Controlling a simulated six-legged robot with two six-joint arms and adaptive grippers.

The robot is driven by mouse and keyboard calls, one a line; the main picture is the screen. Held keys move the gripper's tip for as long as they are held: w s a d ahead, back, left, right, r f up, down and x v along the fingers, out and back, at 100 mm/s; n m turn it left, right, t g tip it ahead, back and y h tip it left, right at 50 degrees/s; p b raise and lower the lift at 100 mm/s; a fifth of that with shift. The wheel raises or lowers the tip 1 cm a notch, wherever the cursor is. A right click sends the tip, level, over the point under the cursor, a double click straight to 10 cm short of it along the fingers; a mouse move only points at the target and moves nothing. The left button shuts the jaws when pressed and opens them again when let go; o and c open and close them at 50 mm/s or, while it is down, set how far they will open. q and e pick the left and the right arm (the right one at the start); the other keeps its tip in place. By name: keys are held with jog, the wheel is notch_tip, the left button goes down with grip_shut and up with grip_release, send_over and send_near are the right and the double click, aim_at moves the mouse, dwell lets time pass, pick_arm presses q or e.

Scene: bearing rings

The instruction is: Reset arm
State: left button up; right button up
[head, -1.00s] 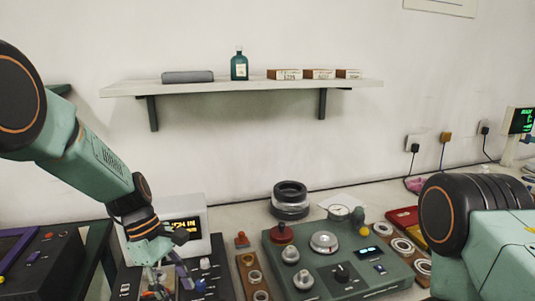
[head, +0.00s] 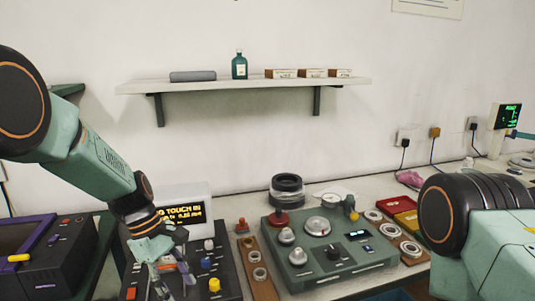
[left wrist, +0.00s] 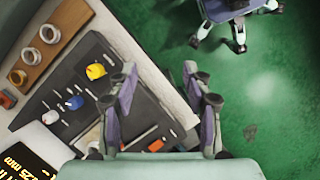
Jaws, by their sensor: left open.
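My left gripper (head: 172,280) hangs at the lower left in the head view, over the dark control panel (head: 226,262) with its coloured knobs. In the left wrist view its two fingers (left wrist: 162,105) are spread wide with nothing between them. They are above the panel's edge and the green floor (left wrist: 265,100). My right arm (head: 470,225) shows at the right edge of the head view. Its gripper is out of frame.
A green device with dials (head: 310,275) stands mid-bench. Beside it, a wooden strip holds rings (head: 258,275). Black rings (head: 286,190) are stacked behind it. A lit display (head: 185,214) stands behind the panel. A shelf (head: 240,86) runs along the wall.

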pick_arm(q)
jog(key=w+a+f+m+t+y, duration=0.2)
jog(key=w+a+f+m+t, duration=0.15)
jog(key=f, duration=0.35)
jog(key=s+a+f+m+t+y+b, duration=0.15)
jog(key=s+f+m+b, duration=0.35)
jog(key=s+f, duration=0.6)
jog(key=s+f+m+g+b, duration=0.1)
jog(key=s+f, duration=0.3)
jog(key=s, duration=0.4)
jog(key=s+f+m+g+b, duration=0.1)
jog(key=s+f, duration=0.3)
jog(key=s, duration=0.5)
jog(key=s+d+f+m+g+b, duration=0.1)
jog(key=s+f+m+b, duration=0.1)
jog(key=s, duration=0.6)
notch_tip(320, 180, down, 2)
jog(key=shift+s+f+m+b, duration=0.1)
jog(key=shift+s+m+b, duration=0.3)
jog(key=shift+b, duration=0.2)
jog(key=shift+s, duration=0.15)
jog(key=shift+w, duration=0.2)
jog(key=shift+s, duration=0.15)
